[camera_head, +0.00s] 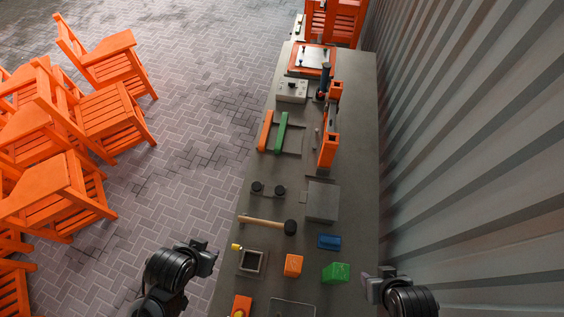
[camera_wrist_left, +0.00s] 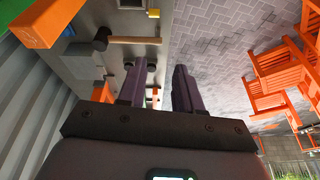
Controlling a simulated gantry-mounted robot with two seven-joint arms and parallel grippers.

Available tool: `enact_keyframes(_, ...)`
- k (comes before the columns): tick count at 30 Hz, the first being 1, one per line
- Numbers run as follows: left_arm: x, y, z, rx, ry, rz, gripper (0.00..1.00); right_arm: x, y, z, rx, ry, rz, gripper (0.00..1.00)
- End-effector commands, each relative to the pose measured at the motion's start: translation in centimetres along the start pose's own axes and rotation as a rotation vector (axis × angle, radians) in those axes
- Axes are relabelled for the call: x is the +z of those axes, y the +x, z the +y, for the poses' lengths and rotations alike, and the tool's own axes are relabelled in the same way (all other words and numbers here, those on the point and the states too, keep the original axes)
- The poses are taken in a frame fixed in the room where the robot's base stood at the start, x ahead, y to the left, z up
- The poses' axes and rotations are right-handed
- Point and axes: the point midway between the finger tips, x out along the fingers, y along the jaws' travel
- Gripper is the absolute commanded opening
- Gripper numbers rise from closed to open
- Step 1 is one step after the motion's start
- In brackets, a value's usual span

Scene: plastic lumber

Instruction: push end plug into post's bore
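Two black round pieces (camera_head: 257,187) sit side by side on a small holder on the bench; they look like end plugs, but I cannot be sure. An orange block (camera_head: 294,265) and a green block (camera_head: 336,272) stand near the front and may be posts; no bore can be made out. My left gripper (camera_head: 208,258) is off the bench's left edge, empty; in the left wrist view its two fingers (camera_wrist_left: 160,75) are apart. My right gripper (camera_head: 372,286) is at the bench's right edge, touching nothing visible; its fingers are too small to read.
A mallet (camera_head: 268,225) lies across the bench (camera_head: 340,170), near a square grey frame (camera_head: 251,261), a blue block (camera_head: 329,241) and a grey plate (camera_head: 322,201). An orange clamp-like fixture (camera_head: 329,140) stands farther back. A corrugated wall (camera_head: 450,150) runs along the right; orange chairs (camera_head: 110,110) stand left.

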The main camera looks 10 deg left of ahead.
Motion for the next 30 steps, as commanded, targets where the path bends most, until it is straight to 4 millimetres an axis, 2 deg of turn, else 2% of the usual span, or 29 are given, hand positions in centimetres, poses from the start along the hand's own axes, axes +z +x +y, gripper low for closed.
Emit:
enact_keyframes(14, 0.00, 0.00, 0.01, 0.000, 0.000, 0.000, 0.34, 0.00, -0.02, -0.05, -0.001, 0.002, 0.000, 0.43)
enact_keyframes(15, 0.01, 0.00, 0.01, 0.000, 0.000, 0.000, 0.36, 0.00, -0.02, -0.06, -0.002, 0.002, 0.000, 0.43)
enact_keyframes(23, 0.00, 0.01, 0.01, 0.000, 0.000, 0.000, 0.75, -0.01, -0.03, -0.08, -0.002, 0.003, 0.001, 0.43)
enact_keyframes(30, 0.01, 0.03, 0.01, 0.000, -0.001, -0.001, 0.75, -0.01, -0.03, -0.08, -0.002, 0.002, 0.001, 0.43)
